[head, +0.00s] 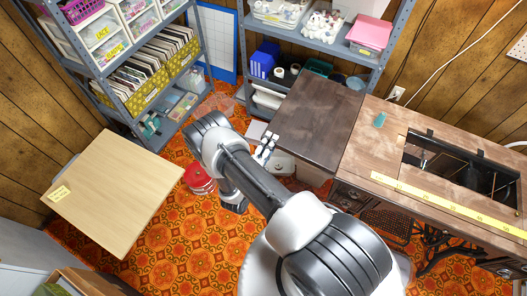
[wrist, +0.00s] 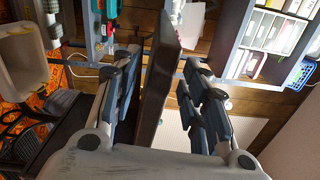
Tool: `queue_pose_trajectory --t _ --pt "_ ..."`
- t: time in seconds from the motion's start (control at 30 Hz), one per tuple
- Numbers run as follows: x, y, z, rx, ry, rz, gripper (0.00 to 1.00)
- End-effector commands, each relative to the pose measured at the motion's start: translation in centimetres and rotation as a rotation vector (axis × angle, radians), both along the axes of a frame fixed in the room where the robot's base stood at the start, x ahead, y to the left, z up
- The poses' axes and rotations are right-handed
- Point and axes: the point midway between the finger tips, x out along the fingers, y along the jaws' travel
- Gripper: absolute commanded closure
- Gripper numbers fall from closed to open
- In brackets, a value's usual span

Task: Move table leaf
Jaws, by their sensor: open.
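The table leaf (head: 317,118) is a dark brown wooden panel. In the head view it lies level with the sewing table (head: 378,150), along its left side. My gripper (head: 267,147) is at the leaf's left edge, near its front corner. In the wrist view the leaf (wrist: 160,75) shows nearly edge-on between the two fingers of my open gripper (wrist: 165,92). Gaps show on both sides of the leaf, so the fingers are around its edge but not closed on it. The table top has an opening (head: 460,165) with dark metal parts inside.
A yellow measuring tape (head: 450,207) lies along the table's front. Shelves with bins and boxes (head: 150,70) stand at the back left, another shelf (head: 310,35) behind the leaf. A light wood table (head: 113,190) and a red round tin (head: 199,180) are to the left. Patterned floor is open between.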

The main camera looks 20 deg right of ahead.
Motion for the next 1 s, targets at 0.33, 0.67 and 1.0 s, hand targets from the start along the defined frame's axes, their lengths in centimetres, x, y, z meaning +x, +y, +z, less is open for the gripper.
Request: queue_pose_trajectory --t 0.33,0.67,1.0 --pt "-4.1 5.6 0.0 -0.001 0.002 0.008 0.59" --pt "-6.8 8.8 0.0 -0.002 0.000 0.003 0.59" --pt "-7.0 9.0 0.0 -0.001 0.000 0.000 0.59"
